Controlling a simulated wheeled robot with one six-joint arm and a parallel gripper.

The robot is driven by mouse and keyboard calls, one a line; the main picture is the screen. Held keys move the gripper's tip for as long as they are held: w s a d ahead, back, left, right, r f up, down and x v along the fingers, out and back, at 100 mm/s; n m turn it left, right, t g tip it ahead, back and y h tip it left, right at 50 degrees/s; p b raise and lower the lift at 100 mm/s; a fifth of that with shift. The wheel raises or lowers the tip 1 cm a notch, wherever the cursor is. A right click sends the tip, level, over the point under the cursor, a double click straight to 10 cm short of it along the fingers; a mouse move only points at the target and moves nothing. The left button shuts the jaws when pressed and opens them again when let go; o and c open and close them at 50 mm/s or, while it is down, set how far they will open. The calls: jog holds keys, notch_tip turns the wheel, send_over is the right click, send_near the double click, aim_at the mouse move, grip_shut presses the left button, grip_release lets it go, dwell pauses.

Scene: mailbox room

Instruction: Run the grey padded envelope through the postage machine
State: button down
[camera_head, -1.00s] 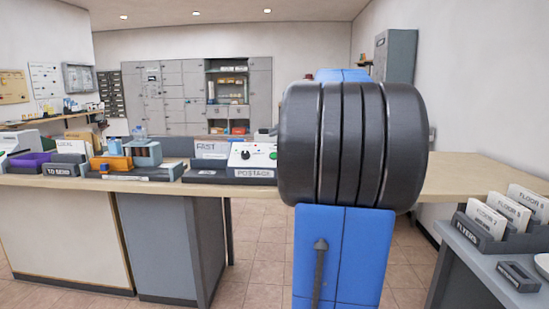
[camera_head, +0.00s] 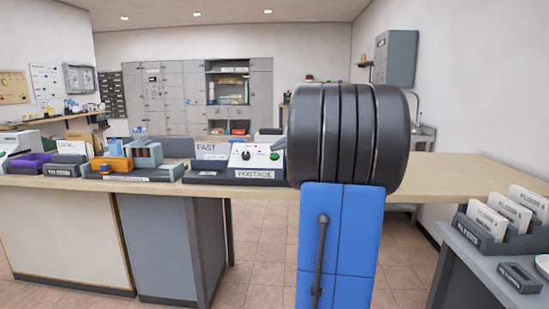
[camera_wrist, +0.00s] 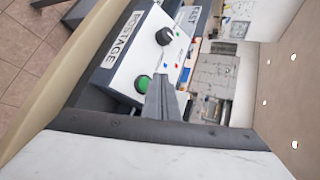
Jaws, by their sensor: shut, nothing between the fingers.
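The postage machine (camera_head: 256,155) stands on the long counter, with a white sloped top, a black knob, a green button and a POSTAGE label. In the wrist view the machine (camera_wrist: 132,55) fills the upper middle, seen turned on its side. My gripper (camera_wrist: 161,80) is shut and empty, its grey fingers in front of the machine's panel close to the green button (camera_wrist: 142,83). I cannot tell whether they touch it. I cannot make out the grey padded envelope in either view.
A FAST tray (camera_head: 212,151) stands beside the machine. A FLYERS holder (camera_head: 485,235) with cards stands on the right side table. The counter's right part (camera_head: 460,172) is clear.

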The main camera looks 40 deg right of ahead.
jog(key=shift+w+d+f, duration=0.2)
jog(key=shift+d+f, duration=0.05)
jog(key=shift+f, duration=0.25)
jog(key=shift+w+d+f, duration=0.1)
jog(key=shift+f, duration=0.05)
dwell(1.8)
jog(key=shift+d+f, duration=0.1)
jog(key=shift+f, duration=0.1)
